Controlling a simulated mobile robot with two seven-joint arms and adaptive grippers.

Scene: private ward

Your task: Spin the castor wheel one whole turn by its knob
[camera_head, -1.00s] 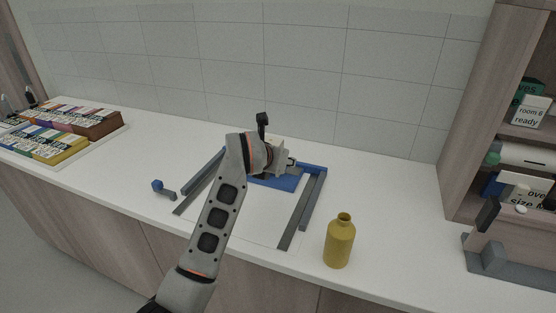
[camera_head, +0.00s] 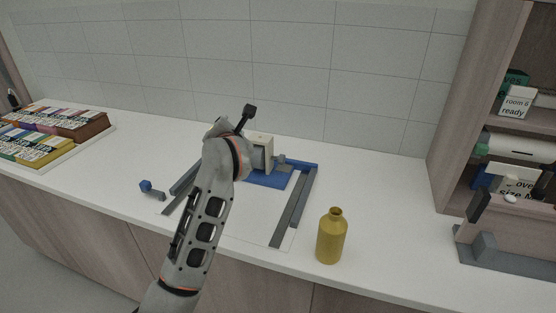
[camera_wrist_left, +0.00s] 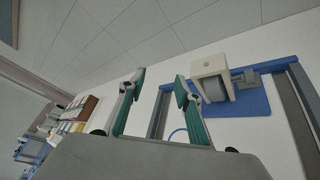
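The castor's cream housing (camera_head: 262,150) stands on a blue plate (camera_head: 268,180) at the back of the frame on the counter. In the left wrist view the cream housing (camera_wrist_left: 211,68) holds a grey wheel (camera_wrist_left: 214,90), right of my fingers. I cannot make out the knob. My left gripper (camera_wrist_left: 160,80) has its two teal fingers apart and nothing between them. It is beside the castor, not touching it in that view. In the head view my wrist hides the fingers and part of the castor. My right gripper is not in view.
Grey rails (camera_head: 294,205) with a blue crossbar flank the plate. A yellow bottle (camera_head: 331,238) stands right of them. A small blue-and-grey part (camera_head: 147,187) lies left. Boxes in a tray (camera_head: 62,157) sit far left; a shelf unit (camera_head: 462,120) stands right.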

